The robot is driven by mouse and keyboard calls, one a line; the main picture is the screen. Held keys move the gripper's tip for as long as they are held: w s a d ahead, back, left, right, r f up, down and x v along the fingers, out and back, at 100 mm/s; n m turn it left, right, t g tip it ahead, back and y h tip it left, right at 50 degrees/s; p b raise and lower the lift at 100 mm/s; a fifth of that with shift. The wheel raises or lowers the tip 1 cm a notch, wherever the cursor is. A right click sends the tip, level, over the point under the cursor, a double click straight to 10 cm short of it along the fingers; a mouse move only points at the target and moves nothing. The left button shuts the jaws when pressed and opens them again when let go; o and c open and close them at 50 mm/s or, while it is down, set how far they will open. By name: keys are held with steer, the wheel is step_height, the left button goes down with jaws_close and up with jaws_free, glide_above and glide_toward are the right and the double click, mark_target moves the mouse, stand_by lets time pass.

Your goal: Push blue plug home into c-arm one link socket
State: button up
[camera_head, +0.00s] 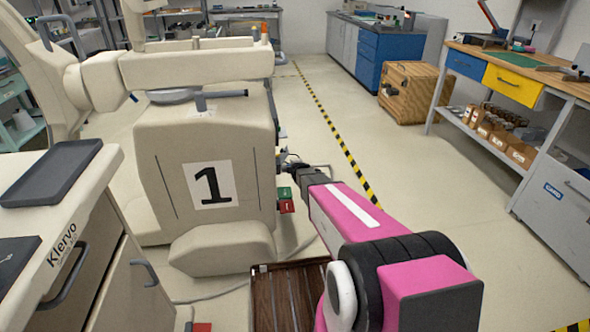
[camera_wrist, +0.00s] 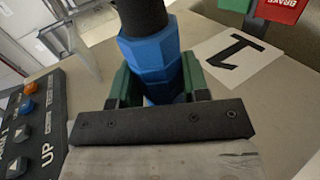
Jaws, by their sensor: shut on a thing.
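C-arm one (camera_head: 150,150) is the beige covered cart with a black "1" on a white label (camera_head: 210,184); the label also shows in the wrist view (camera_wrist: 232,55). My gripper (camera_head: 290,166) is at the right side of this cart. In the wrist view its green-padded fingers (camera_wrist: 155,82) are shut on the blue plug (camera_wrist: 150,58), one on each side. A thick black part (camera_wrist: 142,16) extends from the plug's upper end. The plug's lower end is hidden behind the dark gripper bar. I cannot make out the link socket or tell how far in the plug is.
A panel with orange and blue buttons and "UP" (camera_wrist: 38,125) lies close on the left in the wrist view. A red "BRAKE" block (camera_wrist: 281,10) is at upper right. A beige Klervo cart (camera_head: 75,215) stands at left. Floor is open towards the right workbench (camera_head: 560,70).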

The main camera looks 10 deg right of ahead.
steer(key=shift+a, duration=1.35)
steer(key=o, duration=1.1)
steer(key=shift+o, duration=0.2)
steer(key=v, duration=1)
steer(key=shift+s+r, duration=0.2)
steer(key=shift+s, duration=0.15)
steer(key=shift+d, duration=0.1)
